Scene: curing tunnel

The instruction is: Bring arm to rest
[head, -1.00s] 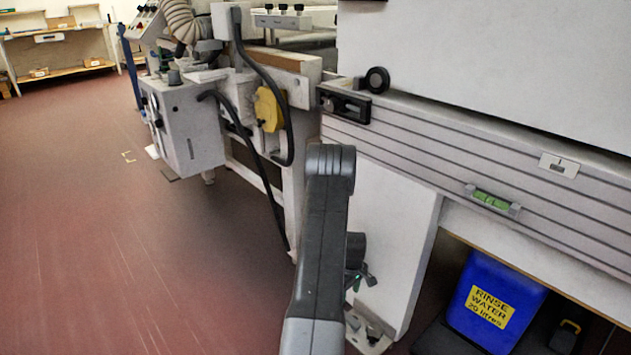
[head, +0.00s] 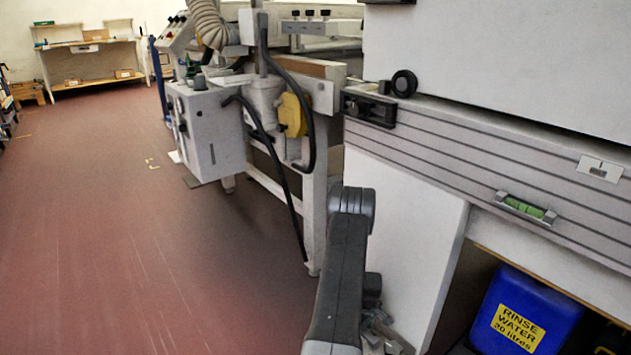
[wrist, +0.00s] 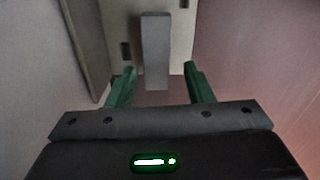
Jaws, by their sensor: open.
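My gripper (wrist: 159,90) shows in the wrist view with its two green fingers spread apart and nothing between them. Beyond the fingers, a pale upright bar (wrist: 155,50) stands out from a light panel. In the head view my arm rises from the bottom centre, in front of the machine's white side panel (head: 405,235).
The machine's long grooved rail (head: 470,150) runs along the right, with a green level vial (head: 525,208) on it. A blue rinse water container (head: 530,305) sits beneath. A control box (head: 208,135) stands further back. Red floor (head: 110,240) is clear at left.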

